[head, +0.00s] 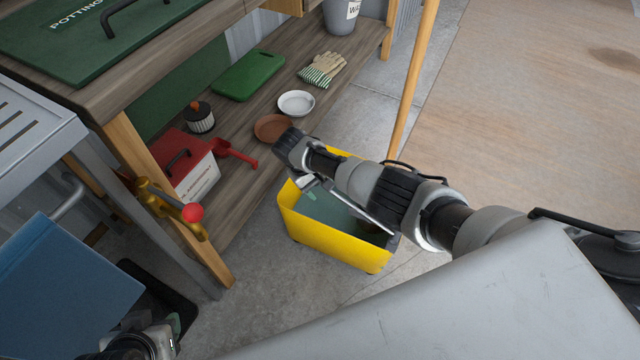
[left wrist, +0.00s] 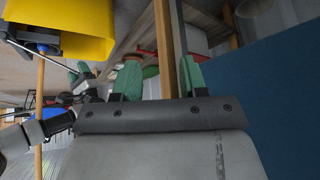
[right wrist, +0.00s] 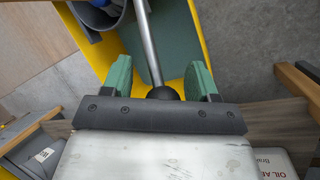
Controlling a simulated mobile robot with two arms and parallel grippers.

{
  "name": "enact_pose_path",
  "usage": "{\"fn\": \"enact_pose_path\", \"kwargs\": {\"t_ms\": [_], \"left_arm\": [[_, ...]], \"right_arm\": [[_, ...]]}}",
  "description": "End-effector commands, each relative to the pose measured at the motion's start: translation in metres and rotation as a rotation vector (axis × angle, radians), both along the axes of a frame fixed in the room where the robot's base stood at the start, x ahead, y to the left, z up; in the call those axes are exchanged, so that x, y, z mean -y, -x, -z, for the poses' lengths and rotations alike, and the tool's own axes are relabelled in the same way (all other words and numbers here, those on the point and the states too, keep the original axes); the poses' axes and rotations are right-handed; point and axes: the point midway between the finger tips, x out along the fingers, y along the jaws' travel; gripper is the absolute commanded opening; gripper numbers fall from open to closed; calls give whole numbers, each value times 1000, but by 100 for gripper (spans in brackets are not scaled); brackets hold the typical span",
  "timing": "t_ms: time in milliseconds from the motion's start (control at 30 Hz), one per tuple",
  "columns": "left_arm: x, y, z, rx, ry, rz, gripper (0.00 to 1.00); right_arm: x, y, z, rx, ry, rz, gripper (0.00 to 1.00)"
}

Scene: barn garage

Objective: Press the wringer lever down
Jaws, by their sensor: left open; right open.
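The yellow mop bucket (head: 325,238) stands on the concrete floor. The wringer lever (head: 364,212) is a thin metal rod slanting across its opening. In the right wrist view the lever (right wrist: 148,45) runs between my right gripper's (right wrist: 160,78) green fingers. Its black ball knob (right wrist: 165,93) sits close to the palm. Those fingers are open, one on each side. In the head view my right gripper (head: 310,186) is over the bucket's far left side, partly hidden by my arm. My left gripper (left wrist: 161,80) is open and empty, away from the bucket (left wrist: 75,30); it shows little at the head view's bottom left.
A wooden bench shelf (head: 232,190) left of the bucket holds a red-and-white box (head: 190,165), a terracotta saucer (head: 272,127), a white bowl (head: 296,103) and gloves (head: 322,69). Floor right of the bucket is open.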

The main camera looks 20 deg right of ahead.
Motion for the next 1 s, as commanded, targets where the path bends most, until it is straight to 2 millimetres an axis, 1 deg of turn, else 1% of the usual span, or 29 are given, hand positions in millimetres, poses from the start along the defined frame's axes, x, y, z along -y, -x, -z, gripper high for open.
{"fn": "enact_pose_path", "kwargs": {"t_ms": [167,200,367,467,500,700,800,1000], "left_arm": [[0,1,-1,-7,-1,0,43],[-1,4,0,-25,-5,-2,43],[-9,27,4,-165,-34,-14,43],[-15,45,5,-275,-56,-23,43],[-14,43,-2,-262,-54,-22,43],[-14,43,-16,-259,-53,-22,43],[-13,38,1,-270,-54,-21,43],[-12,33,13,-271,-53,-19,43]], "right_arm": [[-1,-1,-3,3,-1,-1,59],[-2,-2,-5,3,-1,-1,59],[-7,-4,-19,4,-2,-1,59],[-11,-6,-31,4,-2,-1,59],[-16,-8,-44,5,-3,-2,59],[-31,-14,-82,3,-2,0,59],[-35,-16,-90,1,-1,1,59],[-39,-17,-99,-1,0,1,59]]}}
